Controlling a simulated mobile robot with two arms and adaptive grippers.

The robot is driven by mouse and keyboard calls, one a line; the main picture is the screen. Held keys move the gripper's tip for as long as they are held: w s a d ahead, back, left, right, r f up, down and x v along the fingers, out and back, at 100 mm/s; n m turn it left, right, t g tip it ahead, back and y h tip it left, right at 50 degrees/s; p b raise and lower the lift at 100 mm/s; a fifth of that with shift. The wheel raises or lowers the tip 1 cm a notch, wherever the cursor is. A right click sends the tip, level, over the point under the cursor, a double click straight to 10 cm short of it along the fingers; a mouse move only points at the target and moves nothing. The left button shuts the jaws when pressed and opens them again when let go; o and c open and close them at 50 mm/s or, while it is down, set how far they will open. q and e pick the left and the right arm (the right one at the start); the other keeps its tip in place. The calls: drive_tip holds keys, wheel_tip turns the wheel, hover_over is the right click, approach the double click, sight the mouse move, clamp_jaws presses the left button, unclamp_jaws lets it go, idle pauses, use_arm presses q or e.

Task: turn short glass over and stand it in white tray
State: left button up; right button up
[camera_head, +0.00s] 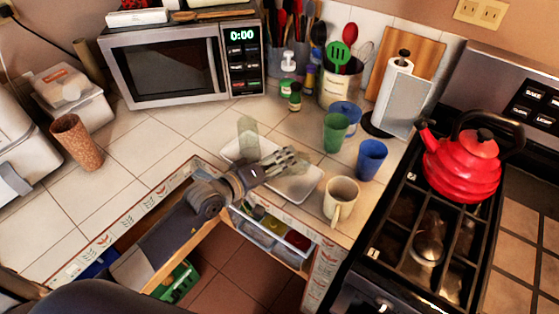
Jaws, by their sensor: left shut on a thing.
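The white tray (293,190) lies on the tiled counter near its front edge, partly hidden by my left arm. My left gripper (289,158) is over the tray and shut on the short glass (303,162), a faint see-through shape at the fingertips. The glass is too faint to tell which way its mouth points or whether it touches the tray. Another clear, greenish glass (247,129) stands upright at the back left of the tray. My right gripper is not in view.
A green cup (335,132), a blue cup (371,159) and a cream mug (341,199) stand close to the tray's right. A brown tumbler (77,142) stands far left. A red kettle (462,168) is on the stove. An open drawer (266,238) is below. The counter left of the tray is clear.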

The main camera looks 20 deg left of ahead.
use_arm(q)
drive_tip(key=o, duration=1.6)
